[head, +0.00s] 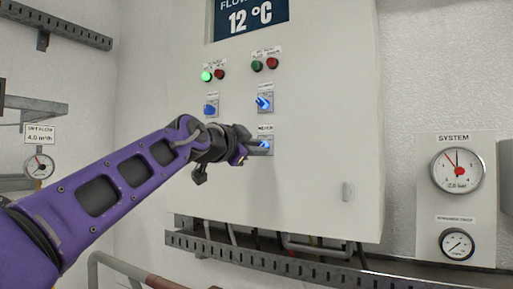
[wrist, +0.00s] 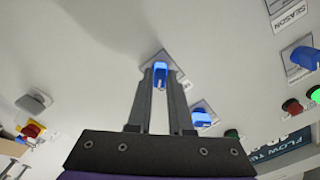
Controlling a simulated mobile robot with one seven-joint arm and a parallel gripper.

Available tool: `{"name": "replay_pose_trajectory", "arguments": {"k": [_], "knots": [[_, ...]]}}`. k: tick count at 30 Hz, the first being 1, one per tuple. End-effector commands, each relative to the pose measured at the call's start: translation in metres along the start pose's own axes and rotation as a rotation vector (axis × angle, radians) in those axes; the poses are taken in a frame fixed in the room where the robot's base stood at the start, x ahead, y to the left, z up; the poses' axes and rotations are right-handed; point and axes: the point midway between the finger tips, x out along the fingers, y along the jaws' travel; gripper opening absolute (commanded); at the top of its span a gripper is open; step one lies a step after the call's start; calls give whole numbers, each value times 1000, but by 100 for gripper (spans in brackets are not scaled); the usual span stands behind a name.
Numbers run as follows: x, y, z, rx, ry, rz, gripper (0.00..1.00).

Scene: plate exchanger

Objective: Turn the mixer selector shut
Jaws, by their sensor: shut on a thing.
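The mixer selector is a blue knob (head: 266,144) on a small plate under a label that seems to read MIXER, low on the white cabinet front. In the wrist view the blue knob (wrist: 160,70) sits between the tips of my two dark fingers, with a pale mark on its face. My gripper (wrist: 160,80) is shut on this knob, one finger on each side. In the head view my gripper (head: 258,147) reaches it from the left and hides part of the knob and its plate.
A blue selector (head: 264,103) sits just above, and another (head: 210,109) to its upper left. Green (head: 207,76) and red lamps and a display (head: 250,17) are higher. A cabinet handle (head: 347,191) is lower right. Gauges (head: 457,170) stand right; a cable tray (head: 270,262) runs below.

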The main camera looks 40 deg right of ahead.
Motion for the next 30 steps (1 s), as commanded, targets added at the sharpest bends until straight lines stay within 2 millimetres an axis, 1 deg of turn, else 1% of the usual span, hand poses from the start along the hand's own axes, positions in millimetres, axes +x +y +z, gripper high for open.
{"name": "replay_pose_trajectory", "arguments": {"k": [5,11,17,30], "knots": [[0,-1,0,-24,0,-1,0],[0,0,0,-112,0,-1,0],[0,0,0,-270,-1,-1,0],[0,0,0,-688,-1,-1,0]]}}
